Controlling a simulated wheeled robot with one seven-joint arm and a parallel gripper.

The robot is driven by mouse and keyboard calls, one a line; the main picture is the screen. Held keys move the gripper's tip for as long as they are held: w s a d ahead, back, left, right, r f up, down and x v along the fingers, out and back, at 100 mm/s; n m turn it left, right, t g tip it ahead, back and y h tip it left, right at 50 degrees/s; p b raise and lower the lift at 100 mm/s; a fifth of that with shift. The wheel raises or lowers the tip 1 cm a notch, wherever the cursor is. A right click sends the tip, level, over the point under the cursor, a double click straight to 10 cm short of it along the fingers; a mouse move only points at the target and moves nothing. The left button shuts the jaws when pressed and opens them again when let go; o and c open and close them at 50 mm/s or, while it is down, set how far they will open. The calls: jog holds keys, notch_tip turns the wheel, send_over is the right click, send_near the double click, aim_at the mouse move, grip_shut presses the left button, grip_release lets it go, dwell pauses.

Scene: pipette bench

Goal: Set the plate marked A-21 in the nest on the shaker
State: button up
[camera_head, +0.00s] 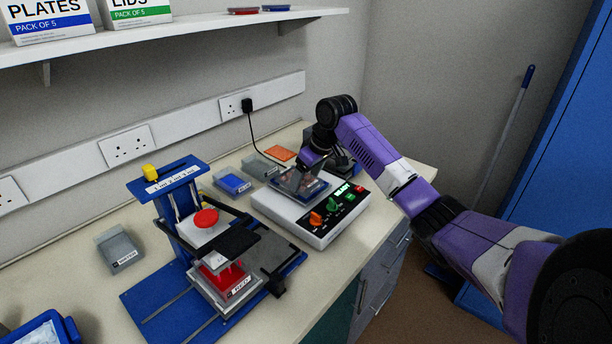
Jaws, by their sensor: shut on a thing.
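The shaker (322,229) is a white box with a green READY display, an orange and a green knob and a red button on its sloped front. A clear, dark-looking plate (297,184) is at the nest on top of the shaker. My gripper (312,172) reaches down from behind and is shut on this plate at its far right side. The plate looks tilted. I cannot tell whether it touches the nest floor, and its label is not readable. The nest is mostly hidden under the plate and gripper.
A blue press-like stand (176,175) with a red knob holds a red-filled plate (227,279). A blue plate (233,182), a grey one (262,168) and an orange one (281,154) lie left of and behind the shaker. A grey labelled holder (119,249) stands far left.

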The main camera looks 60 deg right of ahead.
jog(key=shift+f, duration=0.15)
jog(key=o, duration=1.3)
jog(key=shift+o, duration=0.2)
jog(key=shift+r, duration=0.5)
jog(key=b+v, duration=0.2)
jog(key=v, duration=0.9)
jog(key=shift+s, duration=0.25)
jog(key=shift+a+r, duration=0.1)
jog(key=shift+r, duration=0.05)
